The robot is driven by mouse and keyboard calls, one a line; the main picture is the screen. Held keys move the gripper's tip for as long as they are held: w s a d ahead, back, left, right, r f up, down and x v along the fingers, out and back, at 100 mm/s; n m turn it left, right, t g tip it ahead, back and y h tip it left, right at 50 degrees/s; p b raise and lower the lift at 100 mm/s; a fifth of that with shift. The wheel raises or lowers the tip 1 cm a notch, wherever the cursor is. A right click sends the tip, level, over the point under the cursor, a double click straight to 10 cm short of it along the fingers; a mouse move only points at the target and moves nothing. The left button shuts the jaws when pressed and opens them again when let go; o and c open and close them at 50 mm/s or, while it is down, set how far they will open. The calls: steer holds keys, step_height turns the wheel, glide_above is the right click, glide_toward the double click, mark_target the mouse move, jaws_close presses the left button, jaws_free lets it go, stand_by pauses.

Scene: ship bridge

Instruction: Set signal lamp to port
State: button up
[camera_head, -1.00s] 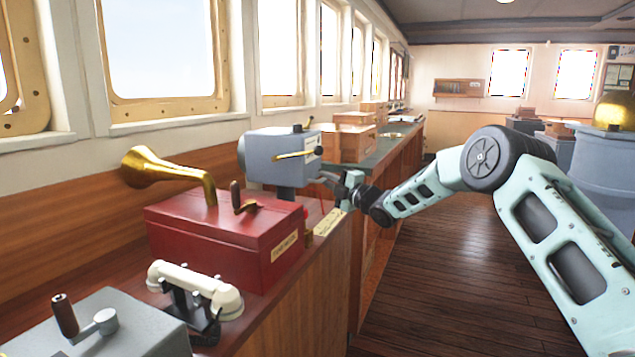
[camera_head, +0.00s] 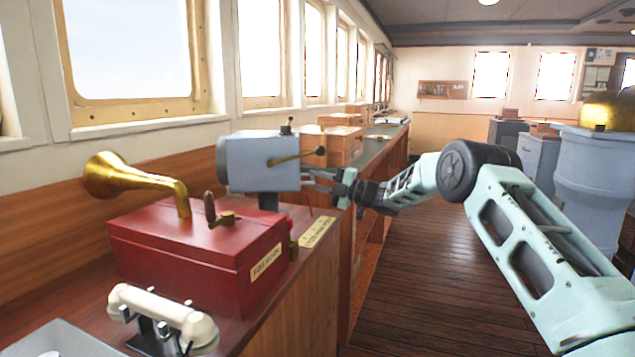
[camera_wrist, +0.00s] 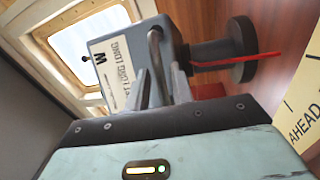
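The signal lamp (camera_head: 262,162) is a grey box on a short post on the counter, with a dark round front at its left end and a brass, black-knobbed lever on its side. A grey bar handle (camera_wrist: 154,48) sticks out from that face. My gripper (camera_head: 312,178) is at the lamp's right end. In the wrist view its two fingers (camera_wrist: 161,80) stand apart on either side of the handle. Whether they touch it is unclear.
A red box (camera_head: 195,250) with a brass horn (camera_head: 115,175) stands in front of the lamp. A white telephone handset (camera_head: 160,312) is nearer. A yellow plate reading AHEAD (camera_wrist: 302,110) lies on the counter; wooden boxes (camera_head: 340,145) stand beyond.

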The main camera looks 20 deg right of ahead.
steer(key=shift+o, duration=0.2)
steer(key=shift+d, duration=0.1)
steer(key=v, duration=1.7)
steer(key=shift+s+d, duration=0.1)
steer(key=shift+s, duration=0.05)
